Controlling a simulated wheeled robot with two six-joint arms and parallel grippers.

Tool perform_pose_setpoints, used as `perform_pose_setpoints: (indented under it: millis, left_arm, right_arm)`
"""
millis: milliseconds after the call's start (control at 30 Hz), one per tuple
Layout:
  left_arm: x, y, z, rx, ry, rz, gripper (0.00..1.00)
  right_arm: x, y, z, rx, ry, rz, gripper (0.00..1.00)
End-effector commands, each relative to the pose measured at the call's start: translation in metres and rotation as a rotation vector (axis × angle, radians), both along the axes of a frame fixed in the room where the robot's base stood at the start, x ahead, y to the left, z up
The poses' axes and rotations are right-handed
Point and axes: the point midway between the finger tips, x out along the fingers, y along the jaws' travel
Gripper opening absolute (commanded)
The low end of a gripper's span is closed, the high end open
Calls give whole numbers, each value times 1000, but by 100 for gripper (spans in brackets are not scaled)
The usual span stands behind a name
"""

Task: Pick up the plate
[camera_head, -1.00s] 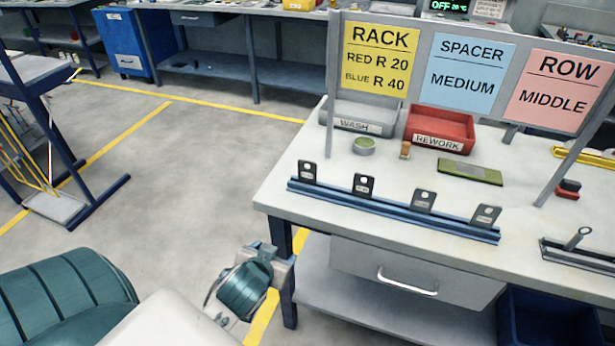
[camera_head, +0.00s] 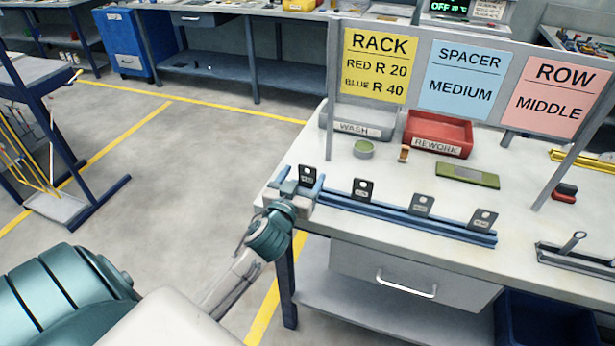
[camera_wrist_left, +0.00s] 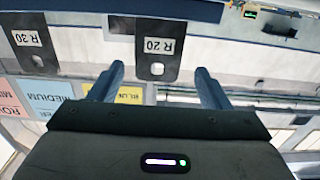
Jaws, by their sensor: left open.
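Several small dark plates with round holes and white labels stand upright along a blue rail (camera_head: 405,221) on the bench. My left gripper (camera_head: 301,186) is at the rail's left end, around the leftmost plate (camera_head: 307,173). Its two fingers are apart, one on each side of that plate. In the left wrist view, that plate, labelled R 20 (camera_wrist_left: 160,45), shows upside down between the open fingertips (camera_wrist_left: 160,70). I cannot tell whether the fingers touch it. A neighbouring plate labelled R 30 (camera_wrist_left: 34,42) shows at left. My right gripper is not in view.
A sign board above the bench has a yellow RACK card (camera_head: 375,65), a blue SPACER card (camera_head: 465,76) and a pink ROW card (camera_head: 552,90). Behind the rail are a grey WASH bin (camera_head: 327,121), a red REWORK bin (camera_head: 438,126) and a green device (camera_head: 467,175).

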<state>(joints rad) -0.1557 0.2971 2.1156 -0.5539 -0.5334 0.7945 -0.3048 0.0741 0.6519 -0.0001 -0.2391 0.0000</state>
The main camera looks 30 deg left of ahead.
Motion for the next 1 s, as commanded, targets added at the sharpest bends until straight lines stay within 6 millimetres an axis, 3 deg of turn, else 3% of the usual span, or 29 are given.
perform_pose_setpoints:
  millis: [300,633,900,1000]
  left_arm:
    - [41,6,-4,1,0,0,71]
    - [48,8,-7,1,1,-1,71]
    - [48,8,-7,1,1,-1,19]
    - [48,8,-6,1,1,-1,19]
  right_arm:
    - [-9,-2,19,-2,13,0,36]
    - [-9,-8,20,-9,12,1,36]
    - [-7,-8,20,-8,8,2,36]
    - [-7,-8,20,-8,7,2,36]
